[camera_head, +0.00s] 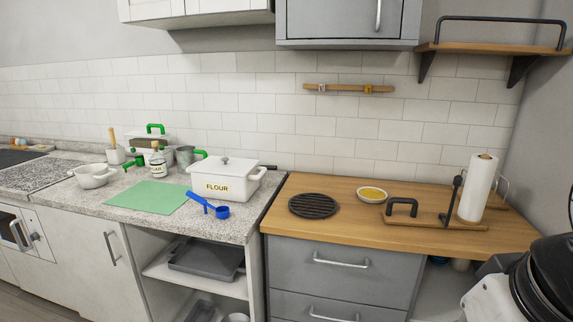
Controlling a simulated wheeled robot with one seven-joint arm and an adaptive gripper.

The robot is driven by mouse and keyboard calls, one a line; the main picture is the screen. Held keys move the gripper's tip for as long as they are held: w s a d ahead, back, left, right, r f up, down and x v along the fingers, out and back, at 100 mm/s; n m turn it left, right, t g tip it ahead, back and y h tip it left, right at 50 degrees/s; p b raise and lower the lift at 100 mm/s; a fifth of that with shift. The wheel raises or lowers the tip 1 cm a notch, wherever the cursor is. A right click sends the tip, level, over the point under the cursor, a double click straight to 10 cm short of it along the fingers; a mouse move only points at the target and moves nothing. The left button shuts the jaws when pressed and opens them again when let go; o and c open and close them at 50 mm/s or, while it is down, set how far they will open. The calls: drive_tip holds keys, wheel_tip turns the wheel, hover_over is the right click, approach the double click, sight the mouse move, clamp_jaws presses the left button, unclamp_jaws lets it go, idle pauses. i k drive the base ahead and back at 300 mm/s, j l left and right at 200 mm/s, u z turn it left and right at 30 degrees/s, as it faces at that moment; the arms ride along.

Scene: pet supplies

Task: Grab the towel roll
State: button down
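The towel roll (478,188) is white and stands upright on the right end of the wooden counter (320,215). The brown end of its core shows at the top. A dark upright rod with a knob (454,192) stands just left of it. The roll's base seems to rest on or behind a flat wooden board (430,221) with a black handle; I cannot tell which. My gripper is not in view. A white and black part of my own body shows at the lower right corner, apart from the roll.
A yellow-filled bowl (371,195) and a black round grate (313,206) sit left of the roll. A wooden shelf with a black rail (495,48) hangs above it. A white flour box (226,179), blue scoop (208,205) and green mat (153,196) lie on the stone counter.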

sight(481, 172)
drive_tip(key=k+l, duration=0.35)
drive_tip(key=l, duration=0.15)
drive_tip(key=k+l, duration=0.35)
drive_tip(key=l, duration=0.2)
drive_tip(key=k+l, duration=0.3)
drive_tip(key=l, duration=0.2)
drive_tip(key=k+l, duration=0.35)
drive_tip(key=l, duration=0.15)
drive_tip(key=k+l, duration=0.35)
drive_tip(key=l, duration=0.15)
drive_tip(key=k+l, duration=0.35)
drive_tip(key=l, duration=0.2)
drive_tip(key=i+j+u, duration=0.95)
drive_tip(key=u, duration=0.15)
drive_tip(key=i+j+u, duration=0.1)
drive_tip(key=i, duration=0.45)
drive_tip(key=i+j+u, duration=0.15)
drive_tip(key=i, duration=0.35)
drive_tip(key=i+l+z, duration=0.1)
drive_tip(key=i+z, duration=0.7)
drive_tip(key=i+j+z, duration=0.15)
drive_tip(key=i+z, duration=0.3)
drive_tip(key=k, duration=0.1)
